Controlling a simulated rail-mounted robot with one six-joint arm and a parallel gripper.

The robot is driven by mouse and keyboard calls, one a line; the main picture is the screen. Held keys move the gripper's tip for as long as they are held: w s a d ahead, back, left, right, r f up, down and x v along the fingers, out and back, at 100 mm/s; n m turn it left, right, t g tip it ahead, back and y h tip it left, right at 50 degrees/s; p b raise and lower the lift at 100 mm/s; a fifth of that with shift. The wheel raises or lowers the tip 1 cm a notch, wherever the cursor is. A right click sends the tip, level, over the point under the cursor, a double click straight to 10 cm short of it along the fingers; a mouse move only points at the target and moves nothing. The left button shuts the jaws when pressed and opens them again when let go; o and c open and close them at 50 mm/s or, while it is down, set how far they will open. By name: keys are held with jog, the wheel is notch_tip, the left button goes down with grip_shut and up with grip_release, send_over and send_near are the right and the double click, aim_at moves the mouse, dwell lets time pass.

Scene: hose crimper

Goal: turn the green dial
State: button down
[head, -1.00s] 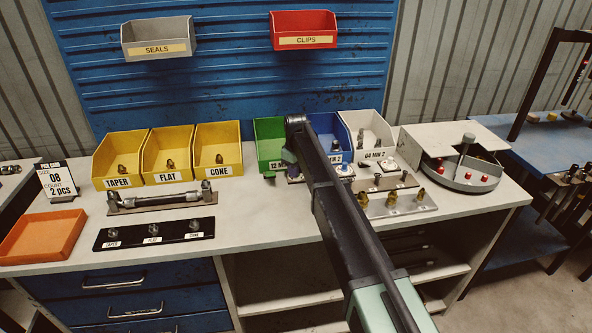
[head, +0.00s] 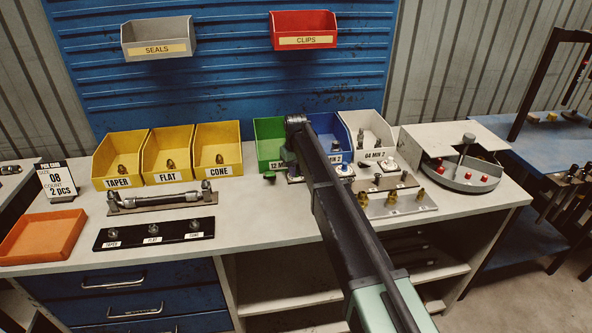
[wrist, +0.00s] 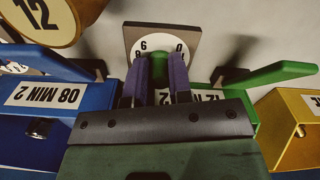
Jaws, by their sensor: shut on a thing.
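My gripper (wrist: 160,65) is shut, with its two purple fingers close together over a white dial face on a square plate. The dial face (wrist: 160,42) carries printed numbers, among them a 6 and a 0. In the head view the dial's plate (head: 296,179) shows just left of my arm, in front of the green bin (head: 268,143). My arm hides the fingers there.
A second dial with a blue knob (head: 344,169) stands close to the right of my arm. Blue (head: 329,128) and white (head: 370,130) bins stand behind. A plate with brass fittings (head: 405,205) lies to the right.

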jog(key=c, duration=1)
grip_release()
jog(key=shift+c, duration=0.2)
notch_tip(320, 180, up, 11)
jog(key=p, duration=1)
jog(key=shift+p, duration=0.4)
jog(key=shift+f, duration=0.1)
jog(key=s+d+m, duration=0.2)
jog(key=s+d, duration=0.6)
jog(key=s, duration=0.4)
jog(key=s+d+m, duration=0.2)
jog(key=s+d, duration=0.6)
jog(key=s, duration=0.5)
jog(key=s+d+m, duration=0.2)
jog(key=s+d, duration=0.6)
jog(key=s, duration=0.5)
jog(key=shift+s+d, duration=0.15)
jog(key=shift+s, duration=0.05)
